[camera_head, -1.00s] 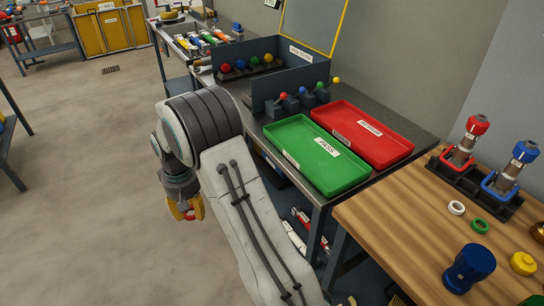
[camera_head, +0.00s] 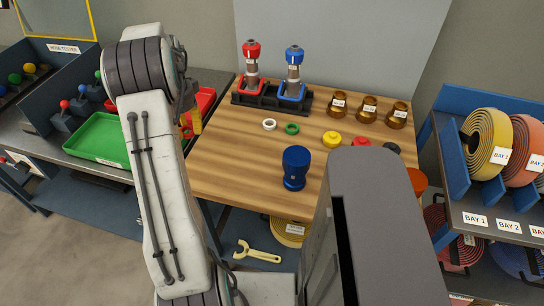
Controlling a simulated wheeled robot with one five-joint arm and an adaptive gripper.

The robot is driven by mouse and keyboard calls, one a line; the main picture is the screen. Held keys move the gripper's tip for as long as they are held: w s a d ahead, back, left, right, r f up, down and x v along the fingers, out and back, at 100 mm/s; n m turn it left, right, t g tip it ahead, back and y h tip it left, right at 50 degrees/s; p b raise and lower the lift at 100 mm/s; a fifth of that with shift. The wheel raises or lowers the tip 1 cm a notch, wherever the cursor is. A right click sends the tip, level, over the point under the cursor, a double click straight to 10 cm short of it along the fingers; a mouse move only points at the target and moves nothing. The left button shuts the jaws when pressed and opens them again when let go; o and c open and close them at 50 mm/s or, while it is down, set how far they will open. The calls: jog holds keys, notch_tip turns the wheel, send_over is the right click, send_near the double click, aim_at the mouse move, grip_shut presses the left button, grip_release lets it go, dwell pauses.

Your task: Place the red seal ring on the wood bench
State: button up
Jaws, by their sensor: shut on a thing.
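The wood bench (camera_head: 235,165) fills the middle of the view. A white ring (camera_head: 269,124) and a green ring (camera_head: 292,128) lie flat on it, with bare wood around them. My gripper (camera_head: 192,124) hangs at the bench's left edge, partly hidden by my own arm. Its orange-yellow fingers are shut, and a small red piece shows at them. It seems to be the red seal ring (camera_head: 187,131), though its shape is mostly hidden. No red ring shows lying on the bench.
A red-collared (camera_head: 251,72) and a blue-collared nozzle (camera_head: 294,75) stand in a black rack at the bench's back. A blue cylinder (camera_head: 296,168), a yellow cap (camera_head: 332,138) and several brown cups stand to the right. Red and green trays (camera_head: 100,137) lie left. My column covers the front right.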

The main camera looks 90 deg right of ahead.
jog(key=s+d+r+m+p, duration=0.1)
jog(key=s+r+m, duration=0.1)
jog(key=s+m, duration=0.65)
jog(key=s+d+r+m, duration=0.1)
jog(key=s+d+m, duration=0.15)
jog(key=s, duration=1.15)
jog(key=p, duration=0.3)
send_over(245, 129)
notch_tip(245, 129, down, 6)
jog(key=shift+f, duration=0.1)
jog(key=shift+d+f+p, duration=0.1)
jog(key=shift+f+p, duration=0.45)
jog(key=shift+f, duration=1.55)
jog(key=shift+f, duration=0.1)
jog(key=o, duration=0.8)
